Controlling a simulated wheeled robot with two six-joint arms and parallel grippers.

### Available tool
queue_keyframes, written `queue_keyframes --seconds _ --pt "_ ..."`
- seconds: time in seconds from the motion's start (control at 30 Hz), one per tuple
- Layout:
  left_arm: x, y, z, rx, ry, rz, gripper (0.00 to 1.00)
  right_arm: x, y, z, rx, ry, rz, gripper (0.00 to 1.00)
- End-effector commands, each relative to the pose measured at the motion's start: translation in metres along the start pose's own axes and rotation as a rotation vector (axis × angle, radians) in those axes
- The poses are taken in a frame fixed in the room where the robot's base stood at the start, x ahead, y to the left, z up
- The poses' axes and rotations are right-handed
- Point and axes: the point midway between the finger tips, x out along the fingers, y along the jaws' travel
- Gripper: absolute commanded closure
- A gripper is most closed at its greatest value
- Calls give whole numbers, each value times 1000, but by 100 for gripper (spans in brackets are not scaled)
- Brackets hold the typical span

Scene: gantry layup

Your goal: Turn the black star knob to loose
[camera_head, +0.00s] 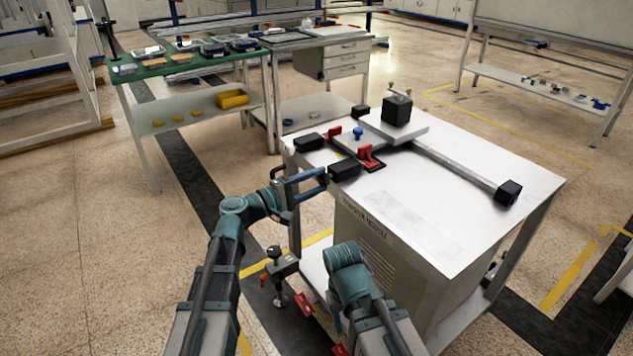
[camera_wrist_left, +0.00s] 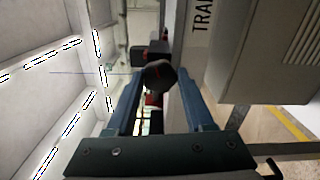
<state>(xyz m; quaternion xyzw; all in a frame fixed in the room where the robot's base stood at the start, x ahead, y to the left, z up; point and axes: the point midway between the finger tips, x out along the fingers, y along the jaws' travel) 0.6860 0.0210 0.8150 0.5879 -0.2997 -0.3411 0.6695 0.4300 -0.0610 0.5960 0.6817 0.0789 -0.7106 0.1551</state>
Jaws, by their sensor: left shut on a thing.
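The black star knob (camera_wrist_left: 158,75) sits between the fingertips of my left gripper (camera_wrist_left: 160,82) in the left wrist view. It looks round and dark with a small red mark. In the head view my left gripper (camera_head: 322,178) is at the near left edge of the white-topped table (camera_head: 440,190), beside a black block (camera_head: 344,169). The gripper is shut on the knob, though the knob is not clearly distinguishable in the head view. My right arm bends at the bottom centre, and its gripper does not show.
On the table are red clamps (camera_head: 368,157), a blue knob (camera_head: 357,132), a black cube (camera_head: 396,108) and a long bar (camera_head: 455,168) with a black end. The right part of the tabletop is mostly clear. A green-topped bench (camera_head: 185,62) stands at the back left.

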Motion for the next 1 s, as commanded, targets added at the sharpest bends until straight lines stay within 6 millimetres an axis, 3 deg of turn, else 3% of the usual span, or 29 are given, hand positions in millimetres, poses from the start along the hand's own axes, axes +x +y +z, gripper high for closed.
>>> queue_keyframes --seconds 1.0 --pt "-1 -1 0 -947 3 -2 100 1 0 0 0 0 0 50"
